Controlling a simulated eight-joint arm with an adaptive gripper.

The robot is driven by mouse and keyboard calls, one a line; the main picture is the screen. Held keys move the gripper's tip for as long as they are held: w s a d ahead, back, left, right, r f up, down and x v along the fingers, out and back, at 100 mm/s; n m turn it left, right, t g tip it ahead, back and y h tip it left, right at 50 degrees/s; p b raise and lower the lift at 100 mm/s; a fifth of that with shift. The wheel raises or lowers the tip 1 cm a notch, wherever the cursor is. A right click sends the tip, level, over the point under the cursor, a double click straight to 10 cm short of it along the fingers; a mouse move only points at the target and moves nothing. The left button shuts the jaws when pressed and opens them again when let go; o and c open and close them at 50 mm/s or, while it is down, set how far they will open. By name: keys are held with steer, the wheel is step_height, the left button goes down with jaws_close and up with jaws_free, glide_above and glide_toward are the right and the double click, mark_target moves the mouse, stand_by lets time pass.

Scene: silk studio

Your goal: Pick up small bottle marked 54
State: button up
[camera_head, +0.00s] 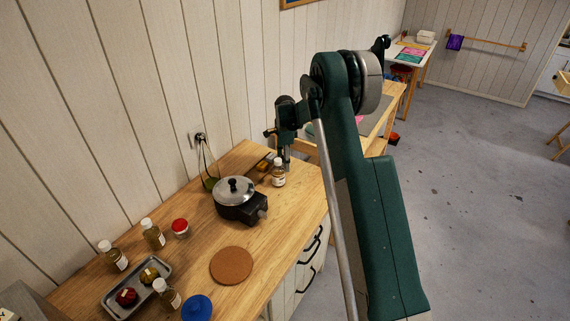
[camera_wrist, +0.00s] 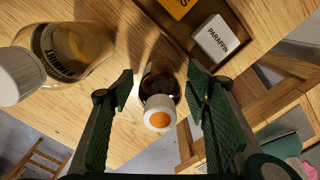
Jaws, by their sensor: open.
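A small dark bottle (camera_wrist: 161,82) with a white cap and an orange dot on top stands between my gripper's (camera_wrist: 160,86) fingers in the wrist view. I cannot read any marking on its side, so the number 54 does not show. The two green fingers are apart, one on each side of it, with a visible gap on both sides. In the head view my gripper (camera_head: 286,162) is down at the far end of the wooden counter, and I cannot make out the small bottle there.
A larger labelled bottle (camera_wrist: 68,50) with a white cap stands close left of my gripper. A tray (camera_wrist: 186,40) with a PARAFFIN box (camera_wrist: 215,40) lies beyond. Several bottles are farther left.

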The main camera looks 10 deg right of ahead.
steer(key=c, duration=1)
steer(key=shift+r, duration=0.1)
steer(key=shift+r+b, duration=0.3)
steer(key=shift+r, duration=4.65)
